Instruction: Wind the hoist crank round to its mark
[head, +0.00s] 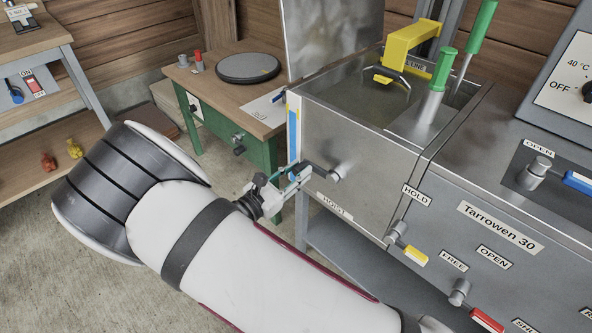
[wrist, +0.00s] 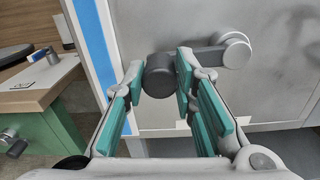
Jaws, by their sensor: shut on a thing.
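The hoist crank (head: 337,173) is on the front face of the steel tank, above the HOIST label (head: 334,205). Its pale round hub (wrist: 235,50) is at the right in the wrist view. Its dark arm (wrist: 204,57) runs left from the hub to a dark round grip (wrist: 158,76). My gripper (head: 297,176) is shut on this grip, with a green-padded finger on each side. In the wrist view my gripper (wrist: 159,80) is left of the hub. The fingers hide part of the crank in the head view. I cannot make out the crank's mark.
A blue strip (wrist: 87,45) runs up the tank edge close to my gripper's left. A green table (head: 225,120) stands behind my arm. A yellow-handled lever (head: 405,248) by HOLD and a red-handled lever (head: 478,310) by FREE are at lower right.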

